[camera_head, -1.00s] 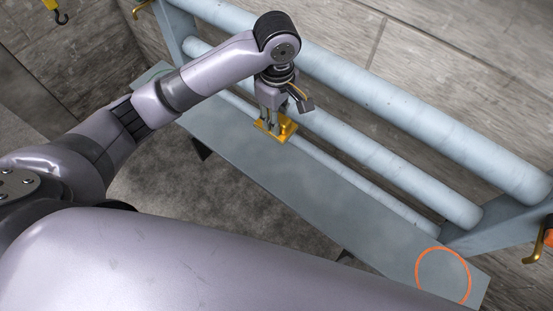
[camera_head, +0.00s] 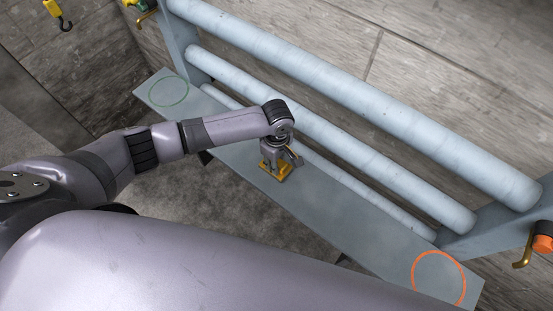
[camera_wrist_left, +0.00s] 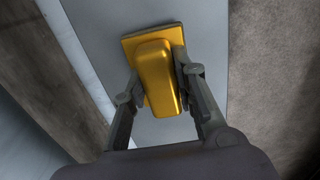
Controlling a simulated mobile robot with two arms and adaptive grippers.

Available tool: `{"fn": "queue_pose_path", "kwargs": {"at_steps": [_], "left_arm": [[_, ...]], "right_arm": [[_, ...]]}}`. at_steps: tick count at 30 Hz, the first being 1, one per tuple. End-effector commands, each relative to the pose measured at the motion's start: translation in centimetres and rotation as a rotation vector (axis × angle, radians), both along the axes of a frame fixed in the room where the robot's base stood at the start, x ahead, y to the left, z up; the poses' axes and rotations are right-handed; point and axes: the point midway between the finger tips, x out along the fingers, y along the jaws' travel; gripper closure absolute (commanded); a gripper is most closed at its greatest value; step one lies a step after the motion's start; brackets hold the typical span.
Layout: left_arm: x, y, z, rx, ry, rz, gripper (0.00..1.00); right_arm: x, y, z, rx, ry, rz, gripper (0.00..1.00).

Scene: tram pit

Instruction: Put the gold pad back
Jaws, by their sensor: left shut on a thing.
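The gold pad (camera_head: 271,173) is a flat gold plate with a raised block on top. It is at the middle of the long grey-blue shelf (camera_head: 330,217), low over its surface; I cannot tell whether it touches. My left gripper (camera_head: 275,160) is over the pad, pointing down, and shut on it. In the left wrist view the gold pad (camera_wrist_left: 155,70) shows its block between the two fingers of my left gripper (camera_wrist_left: 160,95). A thin green ring (camera_head: 168,90) marks the shelf's far left end, and an orange ring (camera_head: 438,279) its right end. My right gripper is not in view.
Thick pale blue rails (camera_head: 340,135) run along the back of the shelf, close to my left gripper. A stone wall (camera_head: 440,60) is behind them. A yellow hook (camera_head: 54,12) hangs at top left. The shelf is bare between the pad and the orange ring.

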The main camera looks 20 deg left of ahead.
Motion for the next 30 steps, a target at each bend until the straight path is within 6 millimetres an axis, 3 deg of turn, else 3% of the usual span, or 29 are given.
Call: {"fn": "queue_pose_path", "kwargs": {"at_steps": [1, 15, 16, 24, 30], "left_arm": [[0.0, -0.1, 0.1, -0.001, 0.001, 0.0, 1.0], [0.0, 0.0, -0.8, 0.0, -0.001, 0.0, 1.0], [0.0, 0.0, -0.9, -0.001, -0.002, 0.0, 0.73], [0.0, 0.0, -0.8, -0.001, -0.002, 0.0, 0.55], [0.0, 0.0, -0.8, 0.001, -0.001, 0.0, 0.54]], "right_arm": [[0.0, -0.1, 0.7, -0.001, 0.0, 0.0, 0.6], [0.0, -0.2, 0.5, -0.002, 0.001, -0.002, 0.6], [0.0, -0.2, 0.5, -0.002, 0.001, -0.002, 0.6], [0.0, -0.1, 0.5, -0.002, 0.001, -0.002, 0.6], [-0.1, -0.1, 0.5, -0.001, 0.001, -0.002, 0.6]]}}
